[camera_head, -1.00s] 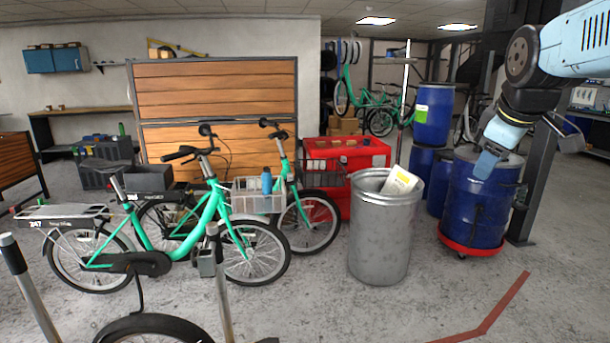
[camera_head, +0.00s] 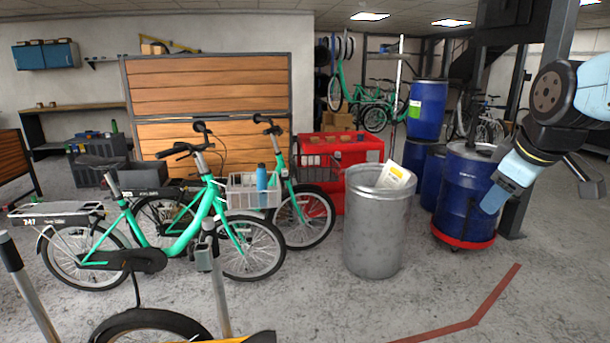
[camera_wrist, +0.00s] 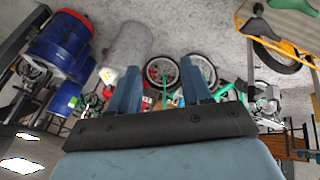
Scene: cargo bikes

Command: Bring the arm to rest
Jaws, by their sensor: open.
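My gripper (camera_head: 492,204) hangs at the right of the head view, pointing down and left, with the blue drum behind it. In the wrist view my gripper (camera_wrist: 160,88) shows two blue fingers spread apart with nothing between them. The wrist view is turned over, with the ceiling lights at lower left. My arm comes in from the right edge of the head view and is bent at the wrist. The gripper is in the air and appears to hold nothing.
A blue drum (camera_head: 462,200) on a red dolly (camera_head: 463,240) stands behind my gripper. A grey metal bin (camera_head: 376,235) with a white and yellow packet (camera_head: 396,175) is left of it. Green bikes (camera_head: 185,230) stand at left. Floor at front right is clear.

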